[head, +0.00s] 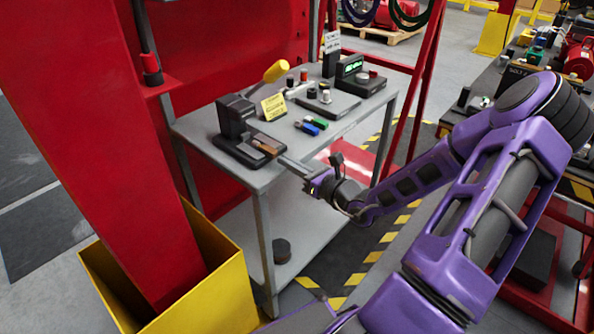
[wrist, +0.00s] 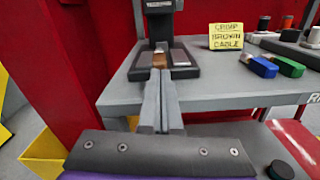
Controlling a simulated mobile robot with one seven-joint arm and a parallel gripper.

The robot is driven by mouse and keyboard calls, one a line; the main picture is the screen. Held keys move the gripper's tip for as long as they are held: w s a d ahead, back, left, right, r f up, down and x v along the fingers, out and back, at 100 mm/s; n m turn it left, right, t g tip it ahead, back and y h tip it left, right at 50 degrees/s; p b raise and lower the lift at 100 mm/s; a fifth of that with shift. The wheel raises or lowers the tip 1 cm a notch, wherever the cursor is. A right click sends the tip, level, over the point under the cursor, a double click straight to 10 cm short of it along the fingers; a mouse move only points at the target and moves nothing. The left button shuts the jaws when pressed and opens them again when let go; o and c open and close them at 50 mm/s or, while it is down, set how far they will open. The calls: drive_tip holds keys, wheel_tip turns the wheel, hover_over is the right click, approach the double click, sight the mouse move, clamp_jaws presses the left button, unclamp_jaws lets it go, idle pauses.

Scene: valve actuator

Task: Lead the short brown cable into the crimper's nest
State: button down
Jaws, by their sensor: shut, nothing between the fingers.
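The dark crimper (head: 236,122) stands at the near left of the grey bench, its lever ending in a yellow handle (head: 276,70). Its upright body and flat base (wrist: 190,70) show in the wrist view. A small brown piece (head: 266,147), probably the short brown cable, lies on the crimper's base. It also shows in the wrist view (wrist: 160,61), just beyond my fingertips. I cannot tell whether it sits in the nest. My gripper (head: 285,161) reaches in from the front right, low over the bench edge. Its two long fingers (wrist: 160,74) are together, with nothing visible between them.
A yellow sign (wrist: 227,36) reading "CRIMP BROWN CABLE" stands right of the crimper. Blue (head: 309,128) and green (head: 318,121) pieces lie farther right. A device with a green display (head: 351,65) stands at the back. A red post (head: 105,120) rises at the left.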

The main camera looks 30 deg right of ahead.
sight(276, 156)
drive_tip(key=shift+w+a, duration=0.2)
drive_tip(key=shift+w, duration=0.3)
drive_tip(key=shift+x, duration=1.6)
drive_tip(key=shift+p+v, duration=0.9)
drive_tip(key=shift+v, duration=0.1)
drive_tip(key=shift+s+d, duration=0.25)
drive_tip(key=shift+s, duration=0.4)
drive_tip(key=p+v, duration=0.1)
drive_tip(key=v, duration=1.5)
drive_tip(key=shift+s+p, duration=0.3)
drive_tip(key=shift+s, duration=0.1)
drive_tip(key=shift+d, duration=0.1)
